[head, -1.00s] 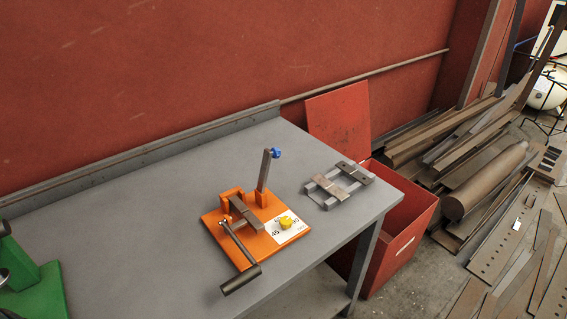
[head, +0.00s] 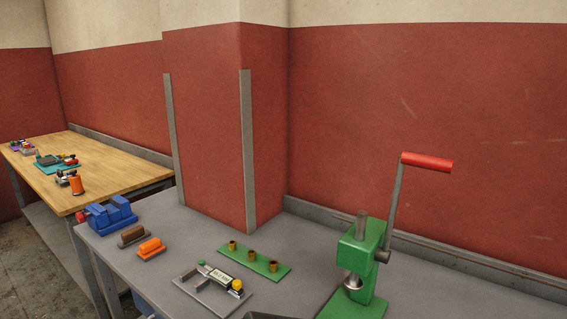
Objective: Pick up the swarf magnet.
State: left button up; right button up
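I cannot pick out the swarf magnet with certainty in the head view. An orange block on a grey base (head: 151,248) and a brown block on a grey base (head: 132,235) lie side by side on the left part of the grey bench (head: 150,285). A grey plate (head: 200,294) nearer the front bears a U-shaped piece, a small printed label and a yellow knob (head: 237,285). Neither of my grippers is in view.
A blue vise (head: 110,213) stands at the bench's left end. A green strip (head: 255,264) holds brass bushings. A green press (head: 362,250) with a red-handled lever stands at right. A red pillar (head: 205,130) rises behind. A wooden bench (head: 85,155) stands further left.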

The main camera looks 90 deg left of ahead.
aim_at(76, 183)
jog(key=k+j+u, duration=0.1)
jog(key=u, duration=0.3)
jog(key=k+j+u, duration=0.1)
jog(key=u, duration=0.25)
jog(key=j+u, duration=0.25)
jog(key=u, duration=0.15)
jog(key=k+j+u, duration=0.1)
jog(key=u, duration=0.25)
jog(key=j+u, duration=0.2)
jog(key=j, duration=0.35)
jog(key=j+u, duration=0.25)
jog(key=j, duration=0.3)
jog(key=j+u, duration=0.2)
jog(key=j, duration=0.35)
jog(key=i+j+u, duration=0.2)
jog(key=j, duration=0.3)
jog(key=i+j, duration=0.1)
jog(key=j, duration=0.4)
jog(key=i+j, duration=0.1)
jog(key=j, duration=0.4)
jog(key=i+j, duration=0.1)
jog(key=j, duration=0.45)
jog(key=i+j, duration=0.1)
jog(key=j, duration=0.4)
jog(key=k+u, duration=0.05)
